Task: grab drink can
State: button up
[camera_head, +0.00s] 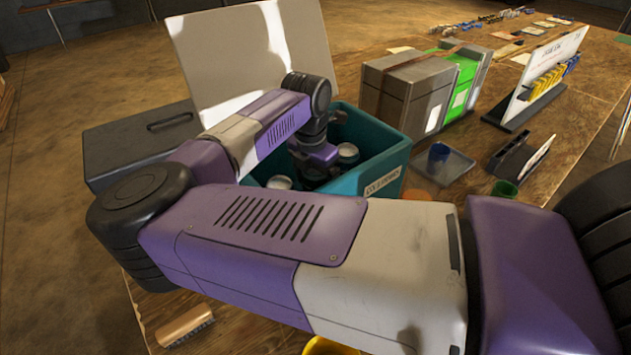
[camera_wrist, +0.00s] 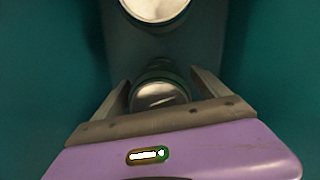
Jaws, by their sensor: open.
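Drink cans with pale metal tops stand in a teal bin (camera_head: 372,182). In the head view one can (camera_head: 347,152) shows right of my gripper (camera_head: 315,168) and another can (camera_head: 280,182) to its left. In the wrist view my gripper (camera_wrist: 160,88) is open, with one finger on each side of a can (camera_wrist: 156,95). I cannot tell whether the fingers touch it. A second can (camera_wrist: 155,8) stands beyond, at the top edge. My gripper is down inside the bin, and its fingertips are hidden in the head view.
The bin's teal walls are close on both sides in the wrist view. A white panel (camera_head: 235,55) rises behind the bin, with a grey case (camera_head: 140,145) at left. Grey and green boxes (camera_head: 425,85), a small tray (camera_head: 450,165) and a sign (camera_head: 545,70) are at right.

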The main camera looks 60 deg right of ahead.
jog(key=shift+f, duration=0.2)
jog(key=c, duration=1.7)
grip_shut()
jog(key=shift+r, duration=0.15)
